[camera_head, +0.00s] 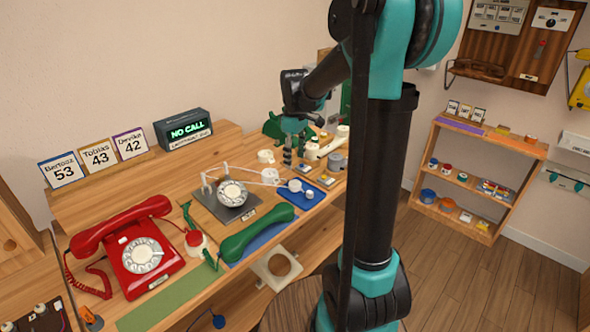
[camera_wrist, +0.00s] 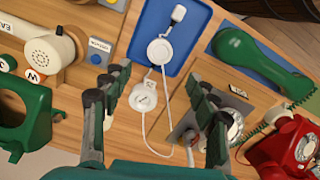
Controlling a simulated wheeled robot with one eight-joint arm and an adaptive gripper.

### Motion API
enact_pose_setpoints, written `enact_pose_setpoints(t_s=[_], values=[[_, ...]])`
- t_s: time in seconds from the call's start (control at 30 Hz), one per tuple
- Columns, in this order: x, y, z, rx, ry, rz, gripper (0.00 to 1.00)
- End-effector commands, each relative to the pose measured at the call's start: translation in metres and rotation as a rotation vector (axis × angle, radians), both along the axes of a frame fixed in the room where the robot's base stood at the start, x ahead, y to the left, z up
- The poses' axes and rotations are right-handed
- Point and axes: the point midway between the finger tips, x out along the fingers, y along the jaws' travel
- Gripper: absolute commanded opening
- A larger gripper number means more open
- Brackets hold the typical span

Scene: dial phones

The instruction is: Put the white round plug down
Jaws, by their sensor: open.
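Two white round pieces lie below my gripper in the wrist view; I cannot tell for certain which is the plug. One white round piece (camera_wrist: 143,96) lies on the bare wood between my fingers, with a thin white cord. The other round piece (camera_wrist: 160,51) lies on the blue mat (camera_wrist: 150,27), joined by a cord to a small white end (camera_wrist: 178,14). My gripper (camera_wrist: 157,82) is open, its fingers spread on either side, with nothing held. In the head view my gripper (camera_head: 289,157) points down over the back right of the desk.
A dial phone on a grey plate (camera_head: 222,210) and a green handset (camera_head: 257,234) lie nearby. A red phone (camera_head: 140,256) stands at the left. A green telephone-like body (camera_wrist: 25,118) and a cream mouthpiece (camera_wrist: 48,50) are close left in the wrist view.

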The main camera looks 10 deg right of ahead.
Motion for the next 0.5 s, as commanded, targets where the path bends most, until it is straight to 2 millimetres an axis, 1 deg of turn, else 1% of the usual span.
enact_pose_setpoints(t_s=[0.03,0.1,0.2,0.27,0.37,0.47,0.5], values=[[0.0,0.0,0.007,0.0,0.0,0.0,0.59],[0.0,0.0,0.015,0.0,0.0,0.0,0.59],[0.0,0.0,0.021,0.0,0.0,-0.001,0.59],[-0.004,-0.001,0.022,0.0,-0.006,-0.011,0.59],[-0.02,-0.005,0.016,0.004,-0.03,-0.071,0.59],[-0.051,-0.013,0.0,0.014,-0.081,-0.19,0.59],[-0.067,-0.017,-0.008,0.021,-0.107,-0.25,0.59]])
